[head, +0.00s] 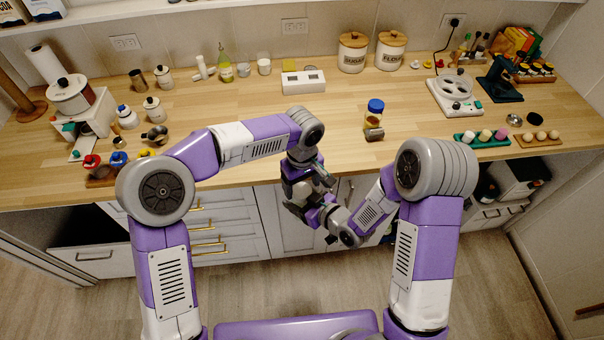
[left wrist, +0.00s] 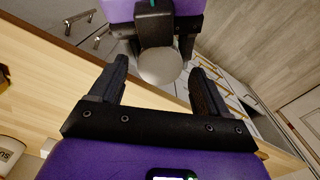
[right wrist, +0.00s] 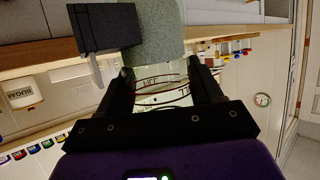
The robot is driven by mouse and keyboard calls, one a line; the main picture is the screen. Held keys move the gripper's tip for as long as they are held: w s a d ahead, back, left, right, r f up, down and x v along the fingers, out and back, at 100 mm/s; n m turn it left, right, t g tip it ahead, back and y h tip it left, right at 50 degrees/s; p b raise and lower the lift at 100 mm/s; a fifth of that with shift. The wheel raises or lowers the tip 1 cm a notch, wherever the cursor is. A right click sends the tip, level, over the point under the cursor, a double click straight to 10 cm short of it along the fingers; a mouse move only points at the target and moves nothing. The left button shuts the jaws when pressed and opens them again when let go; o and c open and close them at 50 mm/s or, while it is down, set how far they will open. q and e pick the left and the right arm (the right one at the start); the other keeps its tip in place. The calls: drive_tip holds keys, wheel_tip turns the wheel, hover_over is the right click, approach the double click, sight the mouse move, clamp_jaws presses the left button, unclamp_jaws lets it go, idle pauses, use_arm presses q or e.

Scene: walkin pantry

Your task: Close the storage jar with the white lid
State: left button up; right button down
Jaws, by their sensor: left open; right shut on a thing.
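The wooden counter (head: 290,150) has a clear front middle. A blue-capped jar (head: 375,108) stands near its front right. Sugar (head: 352,55) and flour (head: 390,55) canisters stand at the back. Drawers (head: 215,222) lie below.

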use_arm(q)
drive_tip(key=shift+f, duration=0.75)
drive_tip(key=shift+c, duration=0.3)
drive_tip(key=c, duration=1)
drive_tip(key=m, duration=0.3)
drive_tip(key=o, duration=1.2)
drive_tip(key=shift+c, duration=0.2)
drive_tip(key=shift+r, duration=0.1)
